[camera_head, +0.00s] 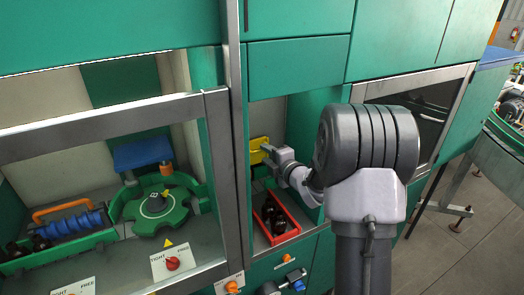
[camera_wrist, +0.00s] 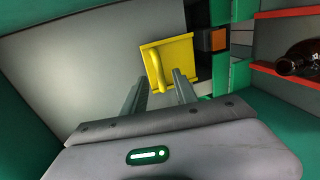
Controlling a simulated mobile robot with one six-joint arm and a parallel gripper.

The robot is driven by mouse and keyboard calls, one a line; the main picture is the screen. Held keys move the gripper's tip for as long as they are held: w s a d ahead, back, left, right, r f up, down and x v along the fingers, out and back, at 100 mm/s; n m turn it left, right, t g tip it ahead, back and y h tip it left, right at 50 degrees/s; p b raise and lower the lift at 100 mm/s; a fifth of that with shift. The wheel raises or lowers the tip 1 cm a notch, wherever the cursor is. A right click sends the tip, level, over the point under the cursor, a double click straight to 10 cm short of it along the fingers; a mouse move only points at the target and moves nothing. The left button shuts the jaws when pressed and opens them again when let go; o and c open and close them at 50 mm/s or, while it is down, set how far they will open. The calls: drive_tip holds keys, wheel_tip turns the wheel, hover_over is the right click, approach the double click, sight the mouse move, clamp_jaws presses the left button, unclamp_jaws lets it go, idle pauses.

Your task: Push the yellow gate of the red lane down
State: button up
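The yellow gate (camera_wrist: 177,58) is a flat plate with a raised ridge. It shows in the wrist view just beyond my fingertips, at the upper middle. In the head view the yellow gate (camera_head: 258,150) is partly hidden behind my gripper (camera_head: 268,150). My gripper (camera_wrist: 162,82) has its two fingers apart, with the gate's ridge seen between the tips. I cannot tell whether the fingers touch it. The red lane (camera_head: 283,228) holds dark bottles below the gate in the head view. In the wrist view the red lane's rim (camera_wrist: 290,85) is at the right, with a brown bottle (camera_wrist: 298,60).
A green rotary table (camera_head: 158,212), a blue screw (camera_head: 72,225) and an orange handle (camera_head: 52,211) stand behind the left frame. A metal post (camera_head: 236,130) separates that bay from mine. An orange-brown block (camera_wrist: 215,40) sits beside the gate. Green walls flank my gripper.

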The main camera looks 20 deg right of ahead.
sight(258, 155)
drive_tip(key=x, duration=0.3)
drive_tip(key=shift+w, duration=0.15)
clamp_jaws()
idle(1.3)
